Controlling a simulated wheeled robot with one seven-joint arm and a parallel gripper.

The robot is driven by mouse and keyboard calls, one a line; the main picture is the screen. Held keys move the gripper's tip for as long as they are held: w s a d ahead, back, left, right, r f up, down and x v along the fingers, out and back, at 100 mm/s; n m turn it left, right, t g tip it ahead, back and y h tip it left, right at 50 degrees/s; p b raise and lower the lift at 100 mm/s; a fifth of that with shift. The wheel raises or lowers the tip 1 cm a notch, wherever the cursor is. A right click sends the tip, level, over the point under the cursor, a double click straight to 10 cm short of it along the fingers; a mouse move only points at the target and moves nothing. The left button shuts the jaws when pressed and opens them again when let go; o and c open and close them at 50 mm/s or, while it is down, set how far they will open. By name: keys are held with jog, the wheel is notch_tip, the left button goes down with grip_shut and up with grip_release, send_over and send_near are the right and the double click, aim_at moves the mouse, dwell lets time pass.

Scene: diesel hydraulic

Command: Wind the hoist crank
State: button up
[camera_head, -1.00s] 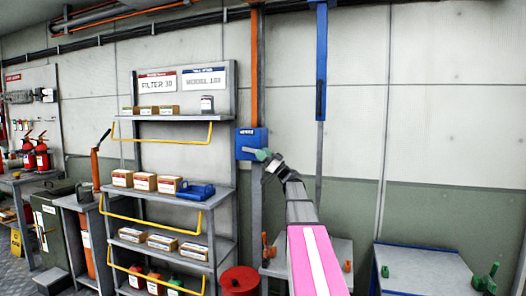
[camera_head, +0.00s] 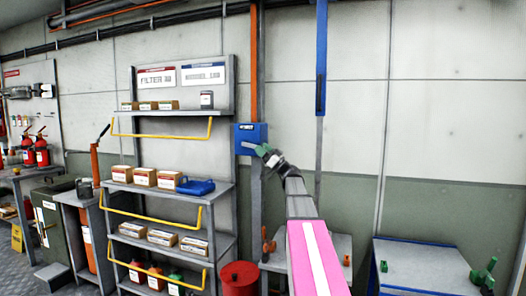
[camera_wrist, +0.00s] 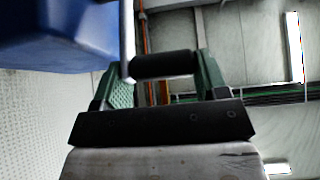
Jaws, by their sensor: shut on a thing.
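The blue hoist box (camera_head: 251,131) is on the grey post by the shelf, with a white label on its front. In the wrist view its blue underside (camera_wrist: 60,38) fills the upper left. A grey metal crank arm (camera_wrist: 127,38) comes down beside it to a black cylindrical crank handle (camera_wrist: 164,65). My gripper (camera_head: 262,150), with green fingers, is at the lower front of the box. In the wrist view my gripper (camera_wrist: 165,72) is shut on the handle, one finger at each end. In the head view the handle is too small to make out clearly.
A shelf rack (camera_head: 170,187) with cartons and yellow rails stands left of the post. A red drum (camera_head: 239,280) is on the floor below. A blue vertical beam (camera_head: 321,60) hangs to the right. A blue-edged table (camera_head: 425,268) is at lower right.

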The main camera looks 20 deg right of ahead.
jog(key=shift+s+a+f+g+y, duration=0.1)
jog(key=shift+s+a+g+y, duration=0.2)
jog(key=shift+s+a+g, duration=0.1)
jog(key=o, duration=1.1)
jog(key=shift+w, duration=0.1)
jog(key=shift+w+d, duration=0.15)
jog(key=v, duration=1)
jog(key=shift+s+d+f, duration=0.15)
jog(key=shift+s+f, duration=0.05)
jog(key=shift+s, duration=0.05)
